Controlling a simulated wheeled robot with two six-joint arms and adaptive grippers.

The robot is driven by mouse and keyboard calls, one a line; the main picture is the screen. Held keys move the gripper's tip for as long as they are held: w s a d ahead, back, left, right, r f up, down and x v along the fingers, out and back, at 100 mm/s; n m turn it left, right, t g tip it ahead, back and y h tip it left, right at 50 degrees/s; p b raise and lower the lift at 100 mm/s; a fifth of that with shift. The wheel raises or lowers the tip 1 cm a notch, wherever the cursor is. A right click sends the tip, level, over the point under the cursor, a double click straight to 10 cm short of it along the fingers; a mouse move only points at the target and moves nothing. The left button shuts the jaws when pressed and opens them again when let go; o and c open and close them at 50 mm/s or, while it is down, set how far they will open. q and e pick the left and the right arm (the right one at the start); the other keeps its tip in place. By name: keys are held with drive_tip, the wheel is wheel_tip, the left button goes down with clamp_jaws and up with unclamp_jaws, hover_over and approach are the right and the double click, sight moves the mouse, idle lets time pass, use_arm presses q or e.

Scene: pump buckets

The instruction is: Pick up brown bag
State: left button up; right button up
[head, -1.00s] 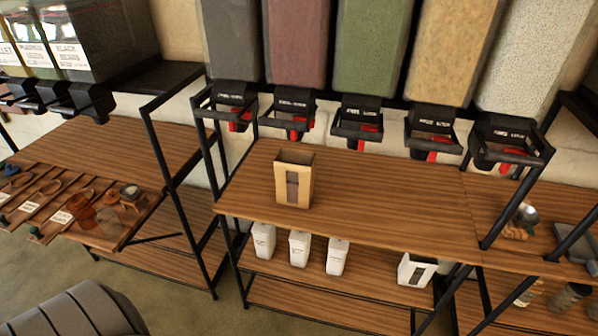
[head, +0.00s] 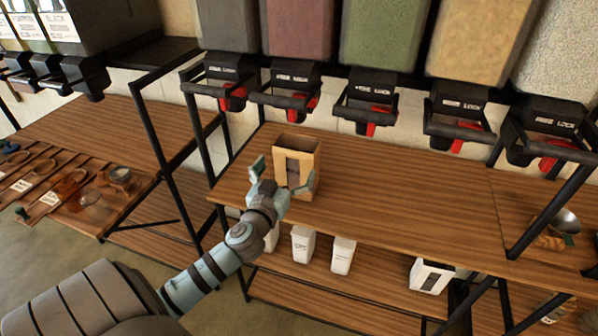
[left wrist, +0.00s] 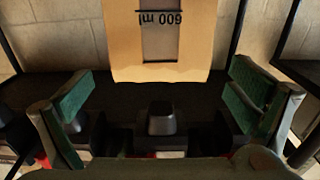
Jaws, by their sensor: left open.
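The brown bag (head: 309,163) stands upright and open at the top on the wooden shelf, with a dark window strip in its front. My left gripper (head: 280,177) is in front of the bag at the shelf's front edge, its fingers spread. In the left wrist view the bag (left wrist: 193,60) shows upside down at the top, with "600 ml" on it. The open green-padded fingers (left wrist: 167,103) lie to either side below it. The bag is not gripped; I cannot tell if a finger touches it. My right gripper is out of view.
Dispensers with black spouts and red levers (head: 372,117) hang above the shelf (head: 400,195). White bags (head: 343,254) stand on the lower shelf. Black frame posts (head: 193,145) rise left of the bag.

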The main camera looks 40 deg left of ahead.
sight(301, 143)
use_arm(q)
drive_tip(key=x, duration=0.3)
drive_tip(key=shift+a, duration=0.1)
drive_tip(key=shift+w+a+r, duration=0.15)
drive_tip(key=shift+w, duration=0.15)
drive_tip(key=p+x, duration=0.1)
drive_tip(key=x, duration=0.3)
drive_tip(key=shift+w, duration=0.35)
drive_tip(key=shift+s, duration=0.15)
drive_tip(key=c, duration=1.7)
drive_tip(key=shift+c, duration=0.5)
drive_tip(key=shift+r, duration=0.1)
